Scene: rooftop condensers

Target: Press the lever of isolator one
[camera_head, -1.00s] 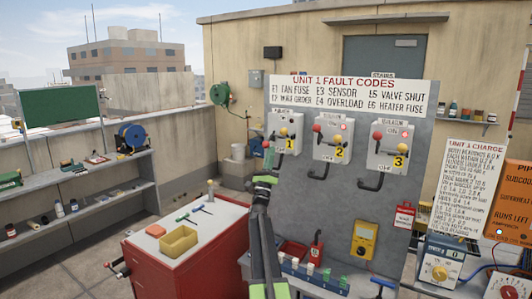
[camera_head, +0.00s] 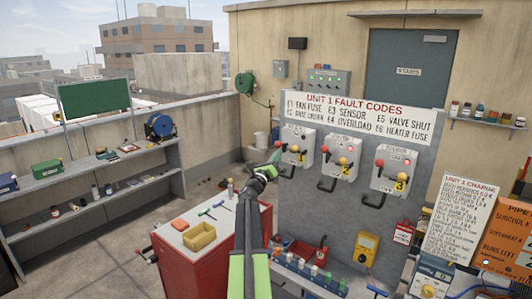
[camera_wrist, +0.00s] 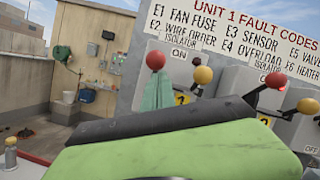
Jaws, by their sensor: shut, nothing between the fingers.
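Isolator one (camera_head: 300,152) is the leftmost of three grey boxes on the grey panel, marked with a yellow 1. It has a red ball (camera_head: 279,144) at its left, a yellow ball (camera_head: 293,149), and a black bent handle below, partly behind my gripper. In the wrist view its red ball (camera_wrist: 155,60) stands just above the teal fingertips (camera_wrist: 158,92), and the yellow ball (camera_wrist: 203,76) is to their right. My gripper (camera_head: 274,158) is shut and empty, just left of and below the box in the picture. I cannot tell whether it touches the lever.
Isolators two (camera_head: 342,160) and three (camera_head: 395,170) stand to the right, with similar balls and black handles. A red cabinet (camera_head: 195,255) with a yellow tray (camera_head: 199,236) is below left. A shelf (camera_head: 95,205) runs along the left wall. Floor is open between them.

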